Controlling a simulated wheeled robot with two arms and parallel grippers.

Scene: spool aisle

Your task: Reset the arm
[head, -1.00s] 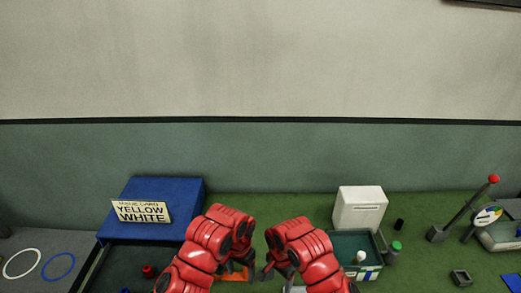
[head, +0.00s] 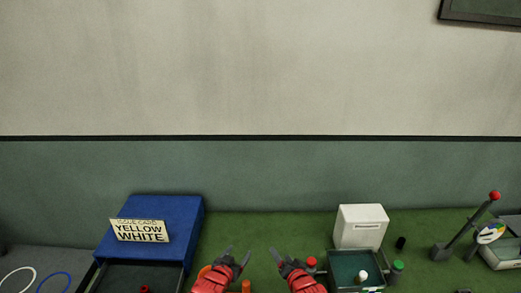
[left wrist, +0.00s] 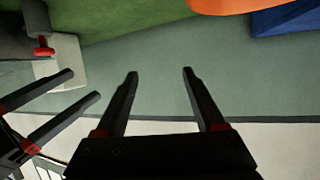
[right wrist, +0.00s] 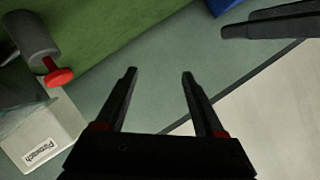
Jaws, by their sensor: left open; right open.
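My left gripper (head: 238,254) is at the bottom centre of the head view, its dark fingers spread and empty. My right gripper (head: 286,257) is just right of it, also spread and empty. Both point toward the back wall, with a gap between them. In the left wrist view my left gripper (left wrist: 160,75) has nothing between its fingers, and my right gripper's fingers (left wrist: 40,95) show at left. In the right wrist view my right gripper (right wrist: 158,75) is empty, and my left gripper's fingers (right wrist: 270,20) show at upper right.
A red-knobbed lever (head: 468,225) is farther right. Orange items (head: 246,286) lie below the grippers.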

